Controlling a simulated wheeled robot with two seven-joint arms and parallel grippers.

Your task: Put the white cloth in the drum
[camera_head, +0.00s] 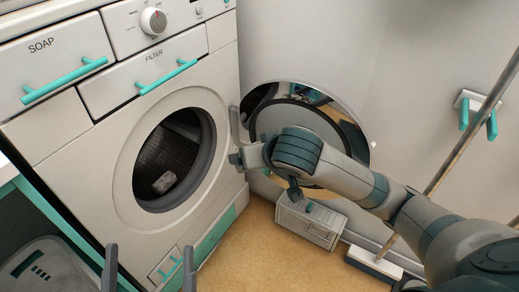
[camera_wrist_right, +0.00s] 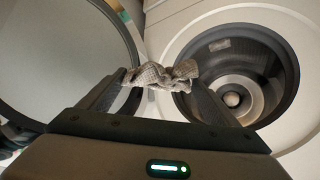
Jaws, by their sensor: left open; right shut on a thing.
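The cloth (camera_wrist_right: 160,75), crumpled and greyish white, is pinched between the fingertips of my right gripper (camera_head: 240,157) in the right wrist view. I cannot make it out in the head view. My right gripper is beside the opening's right edge, between the drum and the open door. The drum (camera_head: 168,155) is dark, inside the open front of the washing machine (camera_head: 130,222); it also shows ahead and to the right in the wrist view (camera_wrist_right: 270,70). A small pale patch shows on its inner wall. My left gripper (camera_head: 149,270) is open and empty, low in front of the machine.
The round door (camera_head: 347,128) stands open at the right, close behind my right arm. A small light box (camera_head: 310,224) is on the floor below it. A mop or broom (camera_head: 462,145) leans farther right. A grey basket (camera_head: 42,270) is at lower left.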

